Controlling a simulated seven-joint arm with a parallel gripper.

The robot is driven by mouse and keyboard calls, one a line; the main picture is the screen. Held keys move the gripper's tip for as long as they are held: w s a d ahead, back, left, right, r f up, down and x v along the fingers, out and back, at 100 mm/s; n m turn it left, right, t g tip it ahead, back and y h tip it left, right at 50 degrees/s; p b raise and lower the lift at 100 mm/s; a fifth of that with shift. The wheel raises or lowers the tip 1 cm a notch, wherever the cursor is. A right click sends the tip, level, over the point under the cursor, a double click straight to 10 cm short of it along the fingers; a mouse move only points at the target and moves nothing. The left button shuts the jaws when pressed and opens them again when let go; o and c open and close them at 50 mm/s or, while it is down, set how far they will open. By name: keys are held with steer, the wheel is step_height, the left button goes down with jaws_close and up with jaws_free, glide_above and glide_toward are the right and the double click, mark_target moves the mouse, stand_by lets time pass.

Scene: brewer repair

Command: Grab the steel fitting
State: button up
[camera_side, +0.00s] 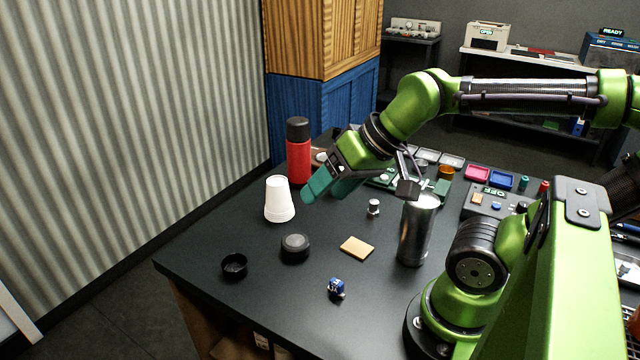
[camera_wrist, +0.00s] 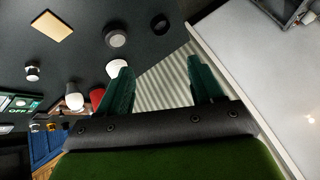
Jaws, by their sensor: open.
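The steel fitting (camera_side: 373,207) is a small silvery cylinder with a wider base, standing upright on the dark table. A small silvery cylinder that looks like it also shows at the left of the wrist view (camera_wrist: 32,72). My gripper (camera_side: 323,192) is open above the table, up and to the left of the fitting in the side view. Its green fingers are apart with nothing between them. In the wrist view my gripper (camera_wrist: 159,66) points away from the fitting, toward the corrugated wall.
A tall steel cylinder (camera_side: 415,235) stands right of the fitting. A tan block (camera_side: 356,247), black lid (camera_side: 295,247), black cup (camera_side: 234,265), blue part (camera_side: 336,288), white cups (camera_side: 278,200) and red flask (camera_side: 298,155) stand around. Bare table lies left of the fitting.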

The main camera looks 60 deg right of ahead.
steer(key=w+d+f+m+g+h, duration=0.1)
steer(key=w+d+f+m+g, duration=0.15)
steer(key=d+m, duration=0.4)
steer(key=m+g+h, duration=0.2)
steer(key=m+g, duration=0.2)
steer(key=m, duration=1.6)
glide_above(375, 202)
steer(key=a, duration=0.1)
step_height(375, 202, down, 5)
steer(key=f, duration=1.1)
steer(key=d+f, duration=0.1)
steer(key=f, duration=0.4)
steer(key=shift+f, duration=0.15)
steer(key=shift+c, duration=0.4)
